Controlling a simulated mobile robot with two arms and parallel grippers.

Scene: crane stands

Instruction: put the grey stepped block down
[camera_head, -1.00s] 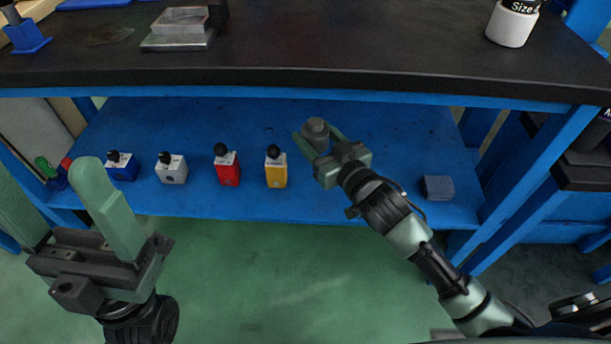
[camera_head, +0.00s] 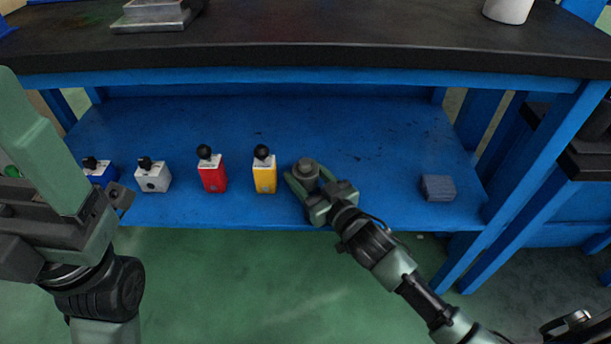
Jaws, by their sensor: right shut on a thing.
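The grey stepped block (camera_head: 306,170) is a dark grey piece with a narrower round top. It is between the fingers of my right gripper (camera_head: 304,179), which is shut on it. They are over the blue lower shelf (camera_head: 340,130), just right of the yellow bottle-like block. I cannot tell whether the block touches the shelf; its lower part is hidden by the fingers. My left gripper (camera_head: 35,140) is large at the left edge, with one green finger in view and nothing seen in it. Its other finger is out of the picture.
Blue (camera_head: 101,171), white (camera_head: 153,178), red (camera_head: 212,174) and yellow (camera_head: 264,174) blocks with black knobs stand in a row on the shelf. A blue-grey block (camera_head: 438,188) lies at right. Shelf behind is clear. The black tabletop (camera_head: 340,28) overhangs.

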